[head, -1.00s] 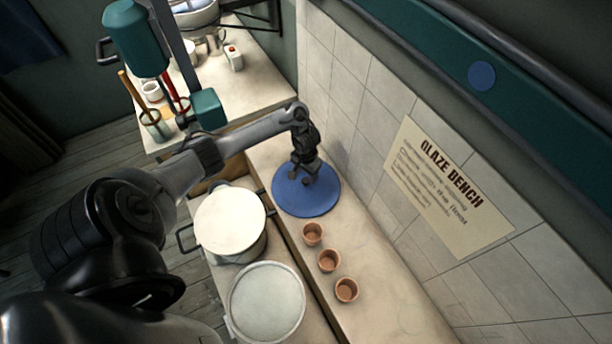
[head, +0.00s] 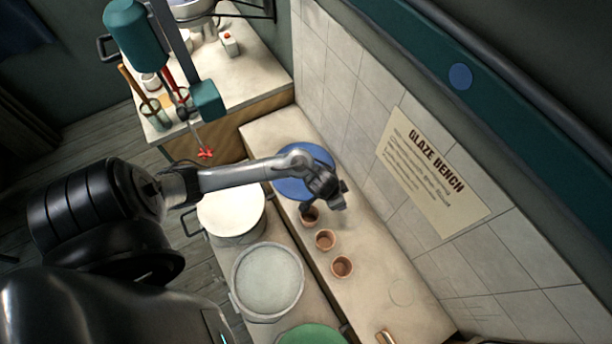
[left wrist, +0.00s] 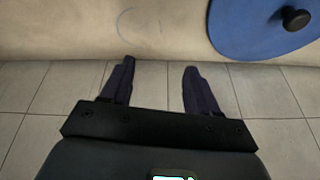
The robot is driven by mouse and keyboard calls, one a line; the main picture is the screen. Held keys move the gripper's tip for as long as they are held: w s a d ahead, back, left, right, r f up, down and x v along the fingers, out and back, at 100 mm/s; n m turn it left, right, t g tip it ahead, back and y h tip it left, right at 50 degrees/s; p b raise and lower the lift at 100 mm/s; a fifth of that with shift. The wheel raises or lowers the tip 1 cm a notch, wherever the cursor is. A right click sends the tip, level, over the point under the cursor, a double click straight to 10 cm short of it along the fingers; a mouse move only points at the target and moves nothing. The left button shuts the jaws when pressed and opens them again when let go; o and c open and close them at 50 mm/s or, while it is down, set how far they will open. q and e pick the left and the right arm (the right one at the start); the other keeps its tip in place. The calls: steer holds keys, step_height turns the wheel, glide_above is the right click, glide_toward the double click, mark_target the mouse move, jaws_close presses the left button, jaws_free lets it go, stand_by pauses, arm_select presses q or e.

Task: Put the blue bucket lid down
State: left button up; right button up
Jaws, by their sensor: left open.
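The blue bucket lid (head: 291,187) lies flat on the light ledge against the tiled wall, partly hidden by my left arm in the head view. In the left wrist view the lid (left wrist: 248,34) is cut off at the upper right, with its dark knob (left wrist: 295,19) showing. My left gripper (head: 327,200) is open and empty, above the ledge at the lid's near right side. Its two fingers (left wrist: 158,67) stand apart in the wrist view, clear of the lid. My right gripper is in neither view.
Three terracotta cups (head: 325,240) stand in a row on the ledge close to my gripper. A white-topped pot (head: 230,212), a pale round basin (head: 268,280) and a green round thing (head: 312,336) stand lower left. The ledge beyond the cups is mostly clear.

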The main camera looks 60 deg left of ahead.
arm_select(q)
steer(key=s+d+r, duration=0.5)
steer(key=d, duration=0.2)
steer(key=s+r, duration=0.8)
steer(key=s, duration=0.2)
steer(key=shift+s+a+g, duration=0.2)
steer(key=shift+s+g, duration=0.05)
steer(key=shift+g, duration=0.05)
